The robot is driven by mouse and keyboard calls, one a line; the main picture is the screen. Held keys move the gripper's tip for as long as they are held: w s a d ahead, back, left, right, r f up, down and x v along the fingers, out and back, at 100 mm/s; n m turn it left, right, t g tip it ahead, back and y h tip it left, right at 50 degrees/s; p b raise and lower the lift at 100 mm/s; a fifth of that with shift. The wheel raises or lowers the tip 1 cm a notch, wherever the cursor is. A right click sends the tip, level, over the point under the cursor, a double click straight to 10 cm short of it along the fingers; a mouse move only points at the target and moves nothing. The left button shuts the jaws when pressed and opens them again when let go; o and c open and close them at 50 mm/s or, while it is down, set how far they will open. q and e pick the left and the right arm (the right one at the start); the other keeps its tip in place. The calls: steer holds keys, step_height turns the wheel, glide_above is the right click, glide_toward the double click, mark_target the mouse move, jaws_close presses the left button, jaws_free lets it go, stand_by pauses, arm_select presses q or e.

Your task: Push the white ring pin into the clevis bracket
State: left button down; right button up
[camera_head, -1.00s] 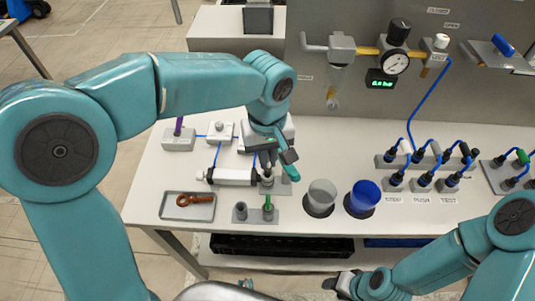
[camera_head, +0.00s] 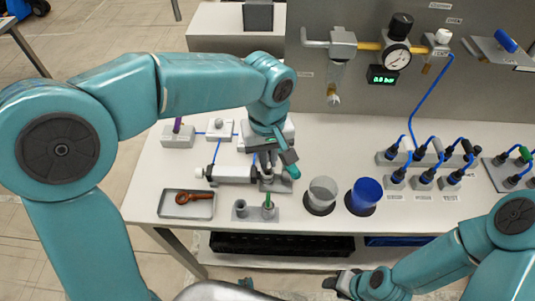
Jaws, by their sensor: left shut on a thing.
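My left gripper (camera_head: 274,167) points down over the grey clevis bracket (camera_head: 271,184), at the right end of a white cylinder (camera_head: 236,174). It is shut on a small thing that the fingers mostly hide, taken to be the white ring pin. I cannot tell whether the pin's tip is in the bracket's holes. My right gripper (camera_head: 341,282) is low at the front, off the table, clear of these things. Its jaws are too small to read.
A grey tray (camera_head: 165,211) with an orange-brown tool lies at the left. A grey two-post block (camera_head: 242,215) with a green pin stands just in front of the bracket. Clear (camera_head: 323,191) and blue (camera_head: 363,197) cups stand to the right. The front right tabletop is bare.

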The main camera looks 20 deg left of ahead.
arm_select(q)
steer(key=shift+f+b, duration=0.35)
steer(key=shift+f, duration=0.2)
stand_by(0.4)
steer(key=c, duration=0.6)
jaws_free()
steer(key=shift+r+p, duration=2.55)
steer(key=shift+r, duration=0.55)
steer(key=shift+f, duration=0.1)
